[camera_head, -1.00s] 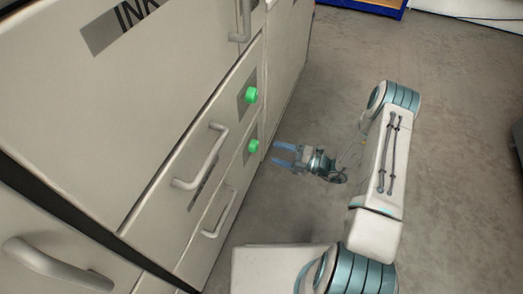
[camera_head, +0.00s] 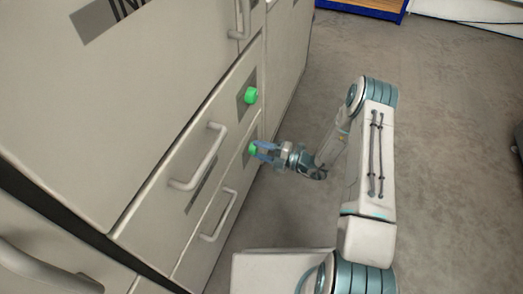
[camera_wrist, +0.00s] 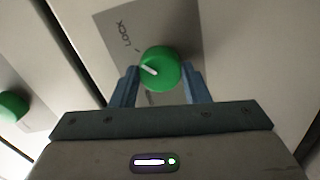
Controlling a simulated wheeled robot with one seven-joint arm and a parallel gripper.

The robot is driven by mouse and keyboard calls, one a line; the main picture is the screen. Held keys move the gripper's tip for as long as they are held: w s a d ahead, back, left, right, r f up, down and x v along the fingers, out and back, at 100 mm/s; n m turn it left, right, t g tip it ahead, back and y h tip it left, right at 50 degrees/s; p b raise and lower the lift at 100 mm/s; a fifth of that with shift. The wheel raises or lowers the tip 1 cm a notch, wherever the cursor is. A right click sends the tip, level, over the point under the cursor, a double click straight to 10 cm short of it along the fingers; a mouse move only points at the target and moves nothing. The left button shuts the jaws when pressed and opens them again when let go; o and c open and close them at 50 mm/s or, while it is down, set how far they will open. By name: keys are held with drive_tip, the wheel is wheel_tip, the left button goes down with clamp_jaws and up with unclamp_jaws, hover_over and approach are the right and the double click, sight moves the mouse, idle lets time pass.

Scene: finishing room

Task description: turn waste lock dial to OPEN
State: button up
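A green lock dial (camera_head: 253,148) sits on the lower drawer front of the cabinet. In the wrist view the dial (camera_wrist: 160,68) is round with a white pointer line, on a grey plate. The word LOCK (camera_wrist: 125,33) is on the plate; other lettering below the dial is mostly hidden. The pointer slants between the up-left and left of the picture. My gripper (camera_head: 262,152) is at this dial, and in the wrist view its two blue fingers (camera_wrist: 160,88) stand apart on either side of it. A gap shows beside the right finger; contact on the left is unclear.
A second green dial (camera_head: 250,95) is on the drawer above. Drawer handles (camera_head: 200,158) and (camera_head: 218,215) stick out to the left of my gripper. Open grey floor (camera_head: 440,150) lies to the right. A blue-edged shelf (camera_head: 365,8) stands at the far back.

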idle(0.3)
drive_tip(key=n+p, duration=0.1)
drive_tip(key=n, duration=0.3)
drive_tip(key=shift+n+p, duration=0.3)
drive_tip(key=shift+n, duration=0.1)
drive_tip(key=n+p, duration=0.1)
drive_tip(key=n, duration=0.4)
drive_tip(key=n+p, duration=0.1)
drive_tip(key=n, duration=0.4)
drive_tip(key=n+p, duration=0.1)
drive_tip(key=n, duration=0.4)
drive_tip(key=shift+p, duration=0.3)
drive_tip(key=o, duration=1)
drive_tip(key=shift+c, duration=0.2)
